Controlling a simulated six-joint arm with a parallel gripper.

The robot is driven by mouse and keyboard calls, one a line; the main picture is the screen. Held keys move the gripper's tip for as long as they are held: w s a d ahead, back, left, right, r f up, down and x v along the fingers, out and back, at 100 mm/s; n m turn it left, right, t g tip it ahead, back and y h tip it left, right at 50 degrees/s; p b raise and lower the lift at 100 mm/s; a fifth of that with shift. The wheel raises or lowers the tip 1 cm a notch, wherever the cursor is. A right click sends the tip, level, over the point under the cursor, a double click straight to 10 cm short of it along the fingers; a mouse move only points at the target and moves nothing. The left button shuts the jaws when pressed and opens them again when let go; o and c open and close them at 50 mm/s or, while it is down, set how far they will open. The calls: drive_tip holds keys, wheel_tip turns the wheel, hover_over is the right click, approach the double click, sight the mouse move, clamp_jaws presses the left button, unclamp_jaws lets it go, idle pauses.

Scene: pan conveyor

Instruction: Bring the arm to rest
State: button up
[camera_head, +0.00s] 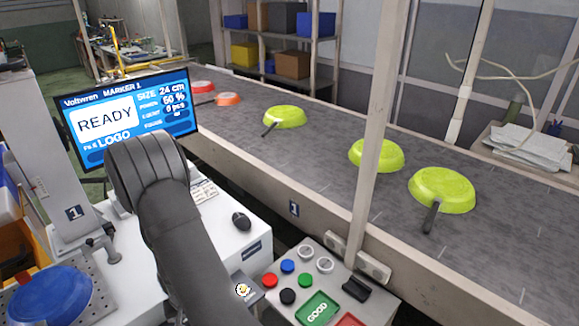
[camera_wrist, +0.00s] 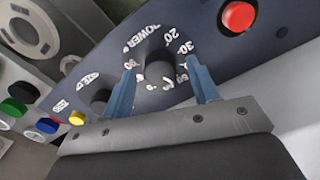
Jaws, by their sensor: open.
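My gripper (camera_wrist: 161,63) is open in the wrist view, its two blue-grey fingers on either side of a black POWER knob (camera_wrist: 159,68). A gap shows between the knob and each finger. The knob sits on a dark panel (camera_wrist: 215,52) with white dial marks. In the head view my dark arm reaches up from the bottom toward the marker screen (camera_head: 128,112); the gripper itself is hidden there. The screen reads READY, size 24 cm and what looks like 60 %.
A red button (camera_wrist: 237,17) and a second black knob (camera_wrist: 101,99) flank the POWER knob. Green pans (camera_head: 377,155) and orange-red ones (camera_head: 228,99) lie on the grey conveyor (camera_head: 310,160).

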drive_tip(key=n, duration=0.4)
drive_tip(key=shift+n, duration=2.6)
